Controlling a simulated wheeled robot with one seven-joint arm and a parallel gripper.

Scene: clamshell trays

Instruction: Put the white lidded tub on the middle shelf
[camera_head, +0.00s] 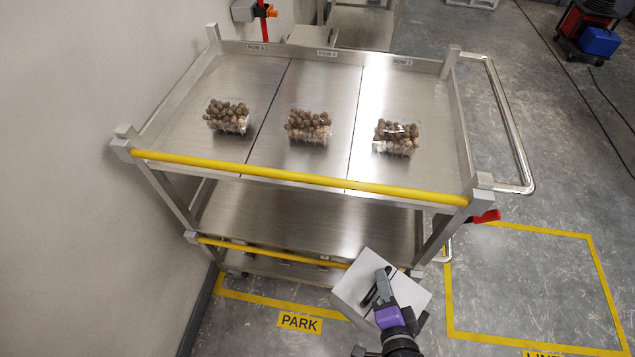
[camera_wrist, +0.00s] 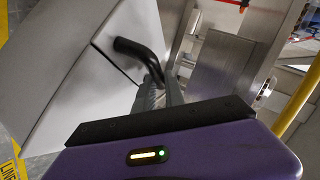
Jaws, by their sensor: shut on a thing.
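The white lidded tub (camera_head: 350,287) is in front of the cart at the lower right, tilted, with a dark handle on its lid. It also fills the left of the wrist view (camera_wrist: 60,95), where the black curved handle (camera_wrist: 132,46) shows. My gripper (camera_head: 382,290) is shut on the handle; its fingers (camera_wrist: 160,92) close around it in the wrist view. The middle shelf (camera_head: 300,222) is a bare steel deck below the cart's top, behind a yellow front rail (camera_head: 270,253). The tub overlaps this rail's right end in the head view; I cannot tell whether they touch.
The cart's top (camera_head: 260,150) holds three clear trays of brown round items (camera_head: 228,118), behind a higher yellow rail (camera_head: 300,178). A lower shelf (camera_head: 265,267) is mostly hidden. A wall (camera_head: 90,220) stands close at left. Marked floor (camera_head: 535,285) at right is clear.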

